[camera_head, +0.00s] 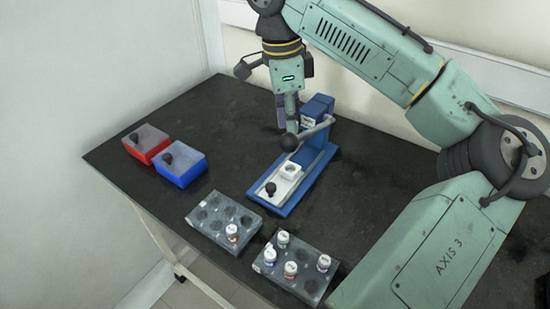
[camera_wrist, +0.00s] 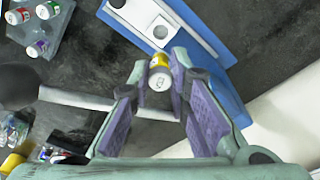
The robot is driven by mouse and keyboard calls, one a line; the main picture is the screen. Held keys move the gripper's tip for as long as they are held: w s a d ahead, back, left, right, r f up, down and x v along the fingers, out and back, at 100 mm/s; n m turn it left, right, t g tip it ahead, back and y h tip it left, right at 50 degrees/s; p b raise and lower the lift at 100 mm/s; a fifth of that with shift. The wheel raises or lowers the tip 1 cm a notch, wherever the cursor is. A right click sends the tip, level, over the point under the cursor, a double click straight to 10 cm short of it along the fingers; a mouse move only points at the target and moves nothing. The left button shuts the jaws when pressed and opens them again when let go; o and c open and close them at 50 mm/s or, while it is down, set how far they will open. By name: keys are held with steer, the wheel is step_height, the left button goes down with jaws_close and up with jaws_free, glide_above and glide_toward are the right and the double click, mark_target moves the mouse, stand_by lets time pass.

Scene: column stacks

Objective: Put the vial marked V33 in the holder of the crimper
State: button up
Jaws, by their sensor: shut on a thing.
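My gripper (camera_wrist: 158,80) is shut on a vial (camera_wrist: 159,76) with a pale grey-white end and a yellow band; no mark on it is legible. In the head view my gripper (camera_head: 281,112) hangs behind the crimper's lever, and the vial cannot be made out there. The blue crimper (camera_head: 318,108) stands on the dark table, with a white slide toward the front.
The crimper's lever ball (camera_head: 289,142) sits close to my gripper. Two grey racks stand in front: the left rack (camera_head: 206,228) bears one vial, the right rack (camera_head: 293,285) several. A red box (camera_head: 145,146) and a blue box (camera_head: 181,172) with dark knobs stand at left.

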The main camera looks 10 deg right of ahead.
step_height(320, 180, down, 10)
steer(key=shift+s+d+r+p, duration=0.1)
steer(key=shift+s+p, duration=0.05)
steer(key=shift+p, duration=0.5)
jaws_close()
steer(key=o, duration=0.5)
jaws_free()
steer(key=o, duration=0.3)
steer(key=shift+r, duration=0.1)
